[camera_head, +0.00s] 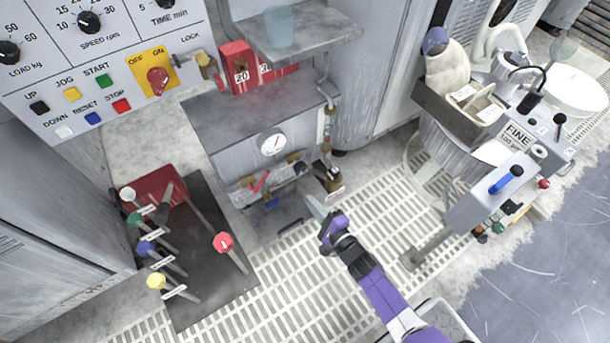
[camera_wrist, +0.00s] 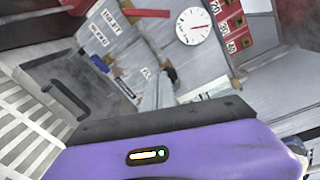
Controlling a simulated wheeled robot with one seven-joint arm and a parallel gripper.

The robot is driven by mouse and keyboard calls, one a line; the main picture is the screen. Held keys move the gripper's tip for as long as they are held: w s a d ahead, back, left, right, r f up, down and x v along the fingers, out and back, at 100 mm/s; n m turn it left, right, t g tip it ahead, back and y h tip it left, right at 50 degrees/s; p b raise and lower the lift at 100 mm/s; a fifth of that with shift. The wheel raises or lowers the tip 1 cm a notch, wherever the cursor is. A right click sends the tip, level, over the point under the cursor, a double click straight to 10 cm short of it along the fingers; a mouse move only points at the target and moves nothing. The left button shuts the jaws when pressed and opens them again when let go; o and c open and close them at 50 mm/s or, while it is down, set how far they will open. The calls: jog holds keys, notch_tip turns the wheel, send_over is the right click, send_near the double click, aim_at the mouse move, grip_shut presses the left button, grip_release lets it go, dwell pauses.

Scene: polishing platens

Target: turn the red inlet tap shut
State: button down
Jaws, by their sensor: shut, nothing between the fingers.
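The red inlet tap (camera_head: 261,182) has a short red lever. It sits on the pipework below the round gauge (camera_head: 271,143), on the front of the grey cabinet, and its lever lies at a slant. In the wrist view a red bar (camera_wrist: 150,13), which looks like this lever, shows at the top, left of the gauge (camera_wrist: 193,25). My gripper (camera_head: 314,204) is shut and empty, to the right of and lower than the tap in the head view, apart from it. In the wrist view my purple gripper body fills the bottom, and the grey fingers (camera_wrist: 160,88) point towards the cabinet.
A blue lever (camera_head: 272,204) sits just below the red tap. Brass fittings (camera_head: 332,182) stand to its right. A dark platform with coloured-knob levers (camera_head: 223,243) is at left. A polishing machine (camera_head: 482,200) is at right. The floor grating (camera_head: 290,270) between them is mostly clear.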

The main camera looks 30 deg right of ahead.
jog(key=w+a+r+b, duration=0.2)
jog(key=w+b, duration=0.1)
jog(key=w, duration=0.2)
jog(key=w+a+r+t+y+b, duration=0.1)
jog(key=w+a+r+b, duration=0.1)
jog(key=w, duration=0.3)
jog(key=shift+w+a+r+b, duration=0.3)
jog(key=shift+w+a+b, duration=0.05)
jog(key=shift+a+b, duration=0.05)
jog(key=shift+r, duration=0.15)
